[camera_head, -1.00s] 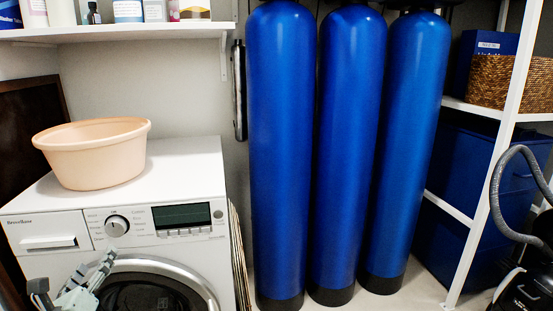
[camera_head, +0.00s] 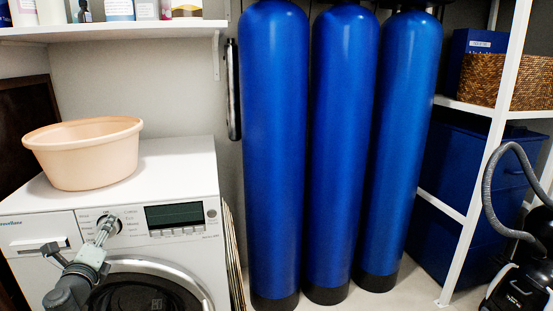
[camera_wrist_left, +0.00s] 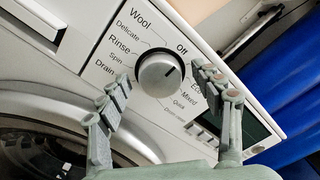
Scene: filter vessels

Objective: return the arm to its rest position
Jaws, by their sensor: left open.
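My left gripper (camera_head: 106,226) is in front of the washing machine's control panel, close to the round dial. In the left wrist view its fingers (camera_wrist_left: 165,85) are open, one on each side of the silver dial (camera_wrist_left: 160,74). The dial's dark mark points up and right, near the word "Off". I cannot tell whether the fingers touch the dial. The white washing machine (camera_head: 172,168) stands at the left with its round door below the panel. My right gripper is in neither view.
A peach basin (camera_head: 85,155) sits on the machine. A white shelf (camera_head: 150,30) with bottles is above. Three tall blue filter vessels (camera_head: 275,150) stand to the right. A white rack (camera_head: 490,140) and a vacuum cleaner (camera_head: 525,270) are at the far right.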

